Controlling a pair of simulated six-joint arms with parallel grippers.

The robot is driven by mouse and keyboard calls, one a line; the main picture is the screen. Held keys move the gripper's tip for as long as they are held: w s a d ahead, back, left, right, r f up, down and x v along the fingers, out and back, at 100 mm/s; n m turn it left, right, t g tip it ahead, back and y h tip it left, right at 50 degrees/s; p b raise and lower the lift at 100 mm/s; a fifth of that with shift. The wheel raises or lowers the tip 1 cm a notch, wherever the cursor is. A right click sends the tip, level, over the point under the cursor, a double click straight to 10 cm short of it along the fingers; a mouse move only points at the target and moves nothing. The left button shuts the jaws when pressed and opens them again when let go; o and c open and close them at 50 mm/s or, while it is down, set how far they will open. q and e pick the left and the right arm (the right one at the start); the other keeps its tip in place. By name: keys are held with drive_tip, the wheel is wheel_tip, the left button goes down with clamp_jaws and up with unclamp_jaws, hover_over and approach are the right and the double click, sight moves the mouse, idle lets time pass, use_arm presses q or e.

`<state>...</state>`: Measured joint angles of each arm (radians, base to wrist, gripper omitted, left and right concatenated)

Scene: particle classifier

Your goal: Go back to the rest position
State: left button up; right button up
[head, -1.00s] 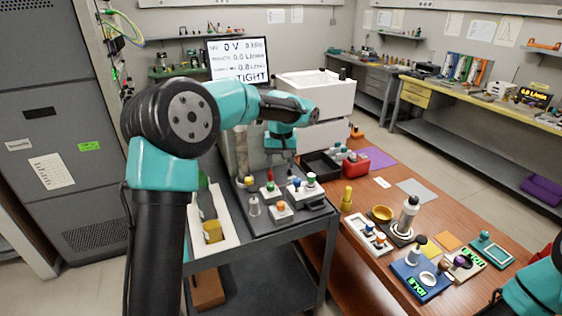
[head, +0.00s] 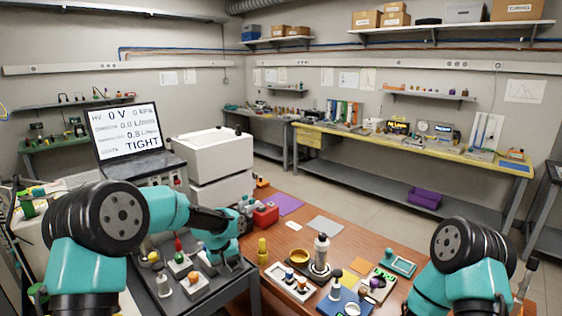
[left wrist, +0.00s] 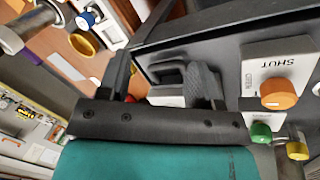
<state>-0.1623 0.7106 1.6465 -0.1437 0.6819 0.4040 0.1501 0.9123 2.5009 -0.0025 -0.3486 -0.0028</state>
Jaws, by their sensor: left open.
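My left gripper (head: 228,266) hangs low over the right side of the dark cart top (head: 205,297). In the left wrist view its two dark fingers (left wrist: 165,75) stand apart. A dark looped piece shows between them, and I cannot tell whether they touch it. A white block with an orange knob (left wrist: 278,92), labelled SHUT, lies to the right of the fingers there. In the head view the orange-knob block (head: 194,282) is left of the gripper. My right arm (head: 462,262) shows at the lower right, with its gripper out of view.
A wooden table (head: 300,215) right of the cart holds a yellow bowl (head: 299,256), a grey-white bottle (head: 321,250), a red box (head: 265,214) and a blue block (head: 345,300). A monitor (head: 128,136) reading TIGHT stands behind my left arm. Open floor lies beyond the table.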

use_arm(q)
drive_tip(key=s+d+f+t+h, duration=0.1)
drive_tip(key=s+d+f, duration=0.2)
drive_tip(key=f, duration=0.5)
drive_tip(key=s+d+f+t, duration=0.1)
drive_tip(key=s+d+f, duration=0.2)
drive_tip(key=f, duration=0.6)
drive_tip(key=s+a+f+g, duration=0.1)
drive_tip(key=s+a, duration=0.3)
drive_tip(key=s, duration=0.4)
drive_tip(key=s+a+f, duration=0.4)
drive_tip(key=s, duration=0.5)
drive_tip(key=s+a+f+g, duration=0.1)
drive_tip(key=s+a+f, duration=0.2)
drive_tip(key=s, duration=0.6)
drive_tip(key=shift+s+a+f+g, duration=0.2)
drive_tip(key=shift+a+g, duration=0.1)
drive_tip(key=shift+a, duration=0.1)
idle(1.5)
